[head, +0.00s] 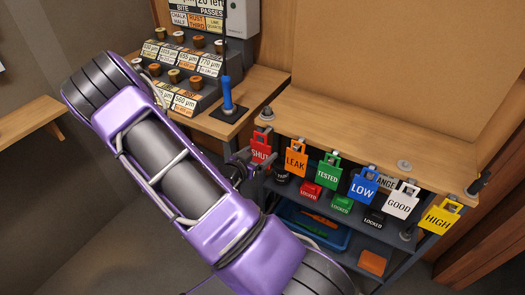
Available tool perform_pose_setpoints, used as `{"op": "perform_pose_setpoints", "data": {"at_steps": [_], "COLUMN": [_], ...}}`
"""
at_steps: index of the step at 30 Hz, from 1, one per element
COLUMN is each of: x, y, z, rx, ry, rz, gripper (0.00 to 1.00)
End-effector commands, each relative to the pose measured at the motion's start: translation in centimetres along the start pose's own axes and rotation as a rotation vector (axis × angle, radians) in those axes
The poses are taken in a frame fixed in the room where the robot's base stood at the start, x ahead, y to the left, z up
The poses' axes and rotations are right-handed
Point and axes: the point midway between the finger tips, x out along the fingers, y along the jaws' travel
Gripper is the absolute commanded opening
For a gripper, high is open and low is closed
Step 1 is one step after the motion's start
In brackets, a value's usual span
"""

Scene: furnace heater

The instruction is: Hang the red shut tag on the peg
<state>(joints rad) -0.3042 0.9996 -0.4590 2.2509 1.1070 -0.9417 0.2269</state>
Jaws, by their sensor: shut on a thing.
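The red SHUT tag (260,147) is at the left end of a row of coloured tags along the front edge of the wooden bench. My gripper (246,158) is at its left side, shut on the red tag; my purple arm covers much of the left and middle of the view. Whether the tag still touches its hanging place cannot be told. Which fitting is the peg is unclear: a grey knob (267,113) stands at the bench's left corner, and a dark peg-like piece (478,183) is at its right end.
Tags LEAK (295,160), TESTED (328,174), LOW (363,187), GOOD (400,203) and HIGH (440,219) hang close to the right. Below are shelves with locks and a blue tray (290,212). The bench top (350,130) is mostly clear. A blue-handled tool (227,95) stands at left.

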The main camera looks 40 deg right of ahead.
Motion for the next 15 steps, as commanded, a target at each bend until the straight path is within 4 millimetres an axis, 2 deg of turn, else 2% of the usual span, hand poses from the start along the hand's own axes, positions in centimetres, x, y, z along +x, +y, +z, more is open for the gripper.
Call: {"op": "perform_pose_setpoints", "data": {"at_steps": [8,15], "x": [-0.1,-1.5], "y": [0.0,-0.1], "z": [0.0,0.5], "rx": [0.000,0.000], "ry": [0.000,-0.001], "rz": [-0.001,-0.003], "gripper": [0.34,0.34]}}
